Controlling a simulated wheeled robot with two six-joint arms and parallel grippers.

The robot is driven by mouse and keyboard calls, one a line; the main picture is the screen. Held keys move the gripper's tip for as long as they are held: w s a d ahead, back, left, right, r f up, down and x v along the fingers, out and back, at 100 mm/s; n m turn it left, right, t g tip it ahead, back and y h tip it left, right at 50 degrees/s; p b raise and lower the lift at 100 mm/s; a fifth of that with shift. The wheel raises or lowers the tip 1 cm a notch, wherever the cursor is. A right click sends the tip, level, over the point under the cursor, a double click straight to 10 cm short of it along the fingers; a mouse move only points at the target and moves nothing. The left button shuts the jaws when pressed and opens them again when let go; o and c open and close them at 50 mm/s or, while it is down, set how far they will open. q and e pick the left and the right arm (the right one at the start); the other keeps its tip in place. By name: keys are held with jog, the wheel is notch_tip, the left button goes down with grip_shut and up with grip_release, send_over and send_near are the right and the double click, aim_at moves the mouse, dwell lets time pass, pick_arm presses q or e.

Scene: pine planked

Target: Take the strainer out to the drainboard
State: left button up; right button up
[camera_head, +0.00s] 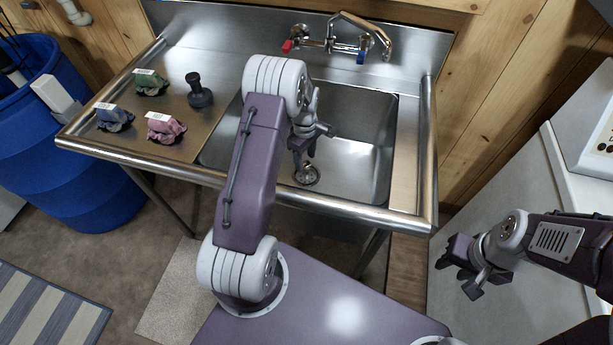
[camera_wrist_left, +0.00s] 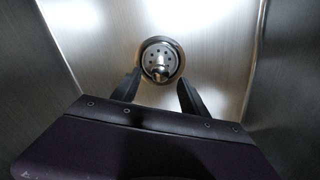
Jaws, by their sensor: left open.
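The metal strainer (camera_head: 306,174) sits in the drain at the bottom of the sink basin (camera_head: 360,130). In the left wrist view the strainer (camera_wrist_left: 160,58) is a round perforated cup with a small knob. My left gripper (camera_head: 302,158) reaches down into the basin, open and empty, above the strainer. In the left wrist view its two fingers (camera_wrist_left: 158,90) stand apart, with the strainer showing beyond and between their tips. The drainboard (camera_head: 172,95) is the flat steel surface left of the basin. My right gripper (camera_head: 459,277) is open and empty at the right, away from the sink.
On the drainboard are a black stopper-like object (camera_head: 199,91) and green (camera_head: 150,84), blue (camera_head: 115,119) and pink (camera_head: 165,128) cloth bundles with white tags. Bare steel lies around them. The faucet (camera_head: 350,40) rises behind the basin. A blue barrel (camera_head: 75,150) stands at left.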

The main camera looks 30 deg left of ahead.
aim_at(306, 168)
pick_arm(q)
notch_tip(306, 168, down, 6)
jog(key=shift+d+f+b, duration=0.1)
jog(key=shift+d+b, duration=0.05)
jog(key=shift+b, duration=0.35)
grip_shut()
